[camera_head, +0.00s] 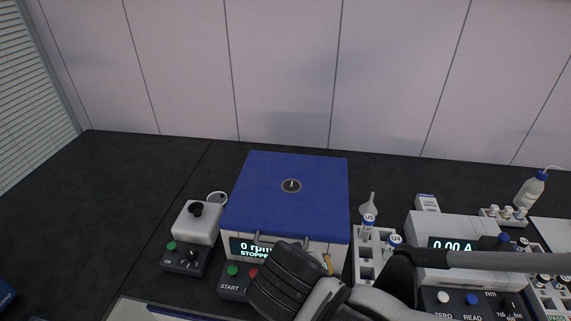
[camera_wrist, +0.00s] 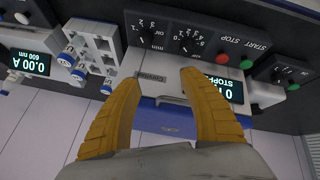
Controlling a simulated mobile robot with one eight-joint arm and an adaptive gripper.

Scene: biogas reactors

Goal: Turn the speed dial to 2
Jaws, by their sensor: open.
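The white centrifuge with a blue lid (camera_head: 290,190) stands at the centre, and its display (camera_head: 254,248) reads 0 rpm, STOPPED. In the wrist view, which is upside down, its dark control panel (camera_wrist: 212,28) has a green START button (camera_wrist: 246,64), a red STOP button (camera_wrist: 222,59) and two dials with number scales, one (camera_wrist: 184,48) nearer STOP and one (camera_wrist: 135,28) marked min. I cannot read either setting. My gripper (camera_wrist: 160,75) is open and empty, its yellow fingers pointing toward the panel. In the head view my arm hides the dials.
A small white mixer (camera_head: 197,222) with its own knob (camera_head: 191,255) stands left of the centrifuge. Right of it are a white tube rack (camera_head: 365,260), a photometer (camera_head: 455,231) reading 0.00 A, and a wash bottle (camera_head: 530,192). The bench is clear at far left.

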